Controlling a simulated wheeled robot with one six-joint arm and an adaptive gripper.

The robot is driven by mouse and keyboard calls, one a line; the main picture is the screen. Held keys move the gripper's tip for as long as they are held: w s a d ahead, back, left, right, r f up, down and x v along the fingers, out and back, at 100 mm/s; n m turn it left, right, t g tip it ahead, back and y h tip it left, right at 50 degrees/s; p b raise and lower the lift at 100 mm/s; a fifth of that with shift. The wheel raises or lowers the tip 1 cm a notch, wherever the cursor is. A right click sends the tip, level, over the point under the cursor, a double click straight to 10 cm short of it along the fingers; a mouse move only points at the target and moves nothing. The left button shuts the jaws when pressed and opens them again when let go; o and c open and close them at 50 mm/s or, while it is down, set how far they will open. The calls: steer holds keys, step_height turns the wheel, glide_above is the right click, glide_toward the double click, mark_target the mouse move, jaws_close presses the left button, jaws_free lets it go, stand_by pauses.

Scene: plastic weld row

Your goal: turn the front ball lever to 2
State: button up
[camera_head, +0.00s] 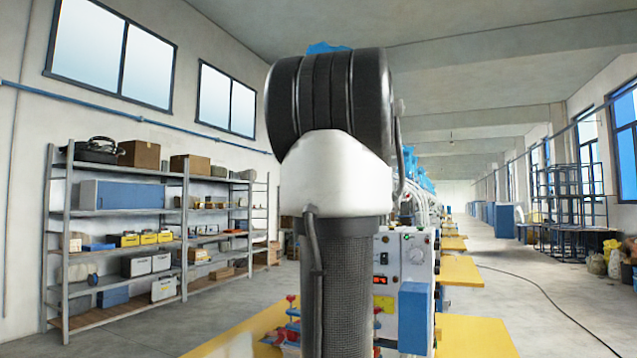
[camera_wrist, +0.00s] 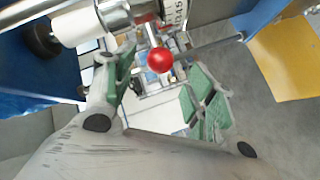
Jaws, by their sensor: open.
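In the wrist view a red ball (camera_wrist: 160,60), the knob of a lever, shows at the upper middle. Its thin stem runs up toward a metal cylinder with a white numbered scale (camera_wrist: 174,12); the digits are too blurred to read surely. My gripper (camera_wrist: 162,76) is open, with one green-padded finger to the left of the ball and one to the lower right. The ball appears in the gap between them, and I see no contact. In the head view my own arm hides the lever and my gripper.
In the wrist view a rod (camera_wrist: 208,46) runs to the right of the ball, and a white roller (camera_wrist: 78,26) lies at upper left. In the head view a machine panel (camera_head: 411,248) stands behind my arm, with yellow tables (camera_head: 462,271) and shelves (camera_head: 118,240) around.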

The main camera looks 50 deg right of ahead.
steer(key=v, duration=0.7)
steer(key=shift+s+a, duration=0.15)
steer(key=shift+s, duration=0.15)
steer(key=shift+r, duration=0.15)
